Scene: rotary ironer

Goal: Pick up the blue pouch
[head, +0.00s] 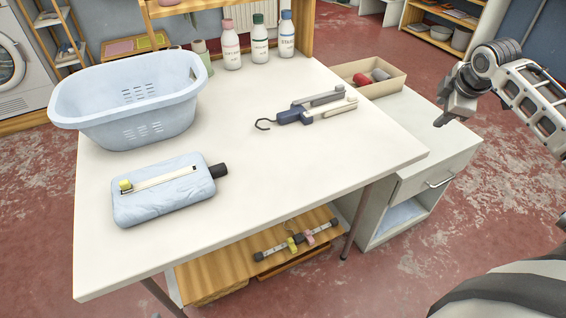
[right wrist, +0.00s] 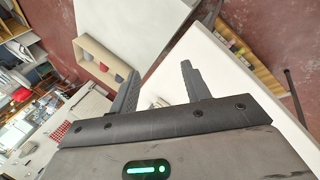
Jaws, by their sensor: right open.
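A light blue, soft-looking pouch (head: 140,207) lies flat on the white table (head: 300,190) at the front left in the head view. A cream strip with a small yellow piece runs along its top, and a black piece sticks out at its right end. My right gripper (head: 445,118) is open and empty, up at the right beyond the table's edge, far from the pouch. Its two dark fingers stand apart in the right wrist view (right wrist: 158,82), where I cannot make out the pouch. My left gripper is not in view.
A pale blue basket (head: 135,125) stands behind the pouch. Several bottles (head: 260,40) stand at the back. A blue-and-grey hooked tool (head: 300,112) lies right of centre. A box with rolls (head: 378,88) sits on the side cabinet (head: 425,175). The table's front middle is clear.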

